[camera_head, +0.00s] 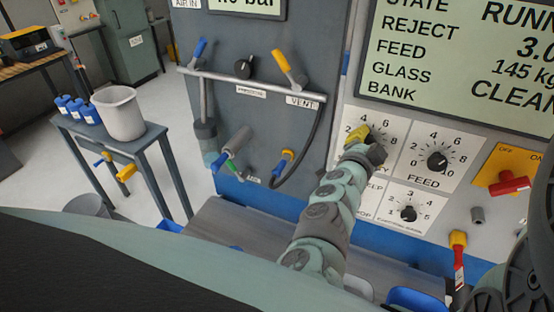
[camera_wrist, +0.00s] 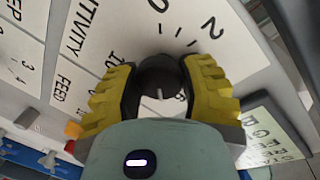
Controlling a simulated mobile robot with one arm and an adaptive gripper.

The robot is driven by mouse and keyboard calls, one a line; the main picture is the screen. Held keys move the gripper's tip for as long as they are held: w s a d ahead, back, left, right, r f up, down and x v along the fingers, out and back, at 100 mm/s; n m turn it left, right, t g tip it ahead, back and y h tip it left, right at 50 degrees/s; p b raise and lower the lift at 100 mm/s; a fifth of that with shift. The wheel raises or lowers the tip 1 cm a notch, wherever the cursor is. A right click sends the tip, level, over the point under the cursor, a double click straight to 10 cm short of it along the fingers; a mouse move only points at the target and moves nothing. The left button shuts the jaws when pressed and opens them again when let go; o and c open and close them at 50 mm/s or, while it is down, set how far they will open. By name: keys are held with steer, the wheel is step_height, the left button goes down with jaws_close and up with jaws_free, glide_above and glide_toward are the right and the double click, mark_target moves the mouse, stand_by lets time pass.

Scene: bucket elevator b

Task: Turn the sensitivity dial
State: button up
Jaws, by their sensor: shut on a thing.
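The sensitivity dial (camera_wrist: 158,74) is a black round knob with a short white pointer line, on a white numbered plate reading "...TIVITY". In the wrist view the yellow fingers of my gripper (camera_wrist: 163,68) lie on both sides of the knob and are shut on it. The pointer line points down in that picture, toward my wrist. In the head view my gripper (camera_head: 360,135) is at the upper left dial plate (camera_head: 391,127) of the panel and hides the knob there.
The feed dial (camera_head: 437,160) is close to the right, and a smaller dial (camera_head: 408,213) sits below. A red-handled switch on a yellow plate (camera_head: 505,181) is farther right. The display screen (camera_head: 450,60) is above. Hoses and valves (camera_head: 240,140) are on the grey panel to the left.

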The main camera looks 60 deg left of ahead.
steer(key=shift+m, duration=0.4)
steer(key=o, duration=1.2)
steer(key=v, duration=1.2)
steer(key=shift+r, duration=0.15)
